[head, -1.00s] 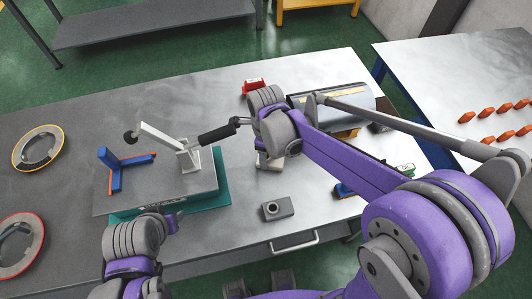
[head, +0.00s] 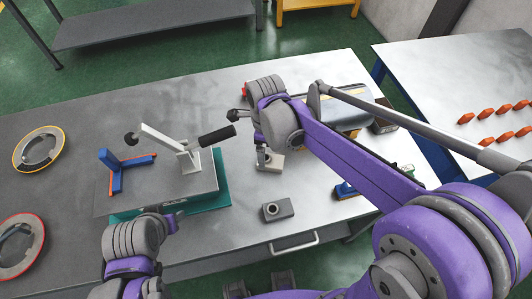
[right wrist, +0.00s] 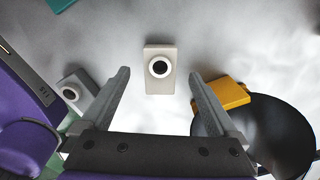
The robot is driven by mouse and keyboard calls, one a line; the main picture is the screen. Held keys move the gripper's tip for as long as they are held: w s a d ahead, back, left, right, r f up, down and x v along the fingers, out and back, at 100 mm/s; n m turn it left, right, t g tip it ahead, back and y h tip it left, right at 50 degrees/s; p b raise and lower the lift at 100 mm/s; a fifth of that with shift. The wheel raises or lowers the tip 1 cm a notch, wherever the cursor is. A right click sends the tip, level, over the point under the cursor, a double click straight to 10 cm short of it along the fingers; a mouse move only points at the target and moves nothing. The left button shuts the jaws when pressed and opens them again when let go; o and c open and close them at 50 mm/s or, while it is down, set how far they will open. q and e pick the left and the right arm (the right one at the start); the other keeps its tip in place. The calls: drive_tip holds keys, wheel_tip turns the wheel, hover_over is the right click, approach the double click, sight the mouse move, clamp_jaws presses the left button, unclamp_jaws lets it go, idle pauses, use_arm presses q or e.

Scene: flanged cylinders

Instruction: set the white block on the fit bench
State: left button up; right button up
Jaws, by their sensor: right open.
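The white block (right wrist: 160,50), a pale block with a dark round hole, lies flat on the grey steel table. In the right wrist view it sits ahead of my right gripper (right wrist: 160,75), between the lines of its two spread fingers. The fingers are open and empty. In the head view the block (head: 272,164) shows just below my right wrist, partly covered by it; the fingers are mostly hidden there. My left forearm shows at the lower left, but its fingers do not show. I cannot tell which surface is the fit bench.
A grey holed block (head: 278,208) lies nearer the table's front edge. A teal-based plate with a toggle clamp (head: 187,157) and blue stop (head: 115,171) stands left. A large cylinder on a yellow support (right wrist: 232,94) is close to the right finger. Flanged rings (head: 39,148) lie far left.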

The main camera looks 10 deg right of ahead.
use_arm(q)
drive_tip(key=shift+w+r, duration=0.15)
drive_tip(key=shift+r, duration=0.3)
use_arm(e)
wheel_tip(320, 180, up, 9)
drive_tip(key=shift+s+d+f+n+t, duration=1.15)
drive_tip(key=shift+s+n, duration=1.15)
drive_tip(key=shift+n, duration=1.65)
drive_tip(key=shift+s+d+f+n+t, duration=0.7)
drive_tip(key=shift+s+d+f+n, duration=1.2)
drive_tip(key=shift+n, duration=2)
drive_tip(key=shift+s+d+f+n+t, duration=0.9)
drive_tip(key=shift+s+n, duration=1.85)
drive_tip(key=shift+n, duration=1.2)
drive_tip(key=shift+r, duration=0.1)
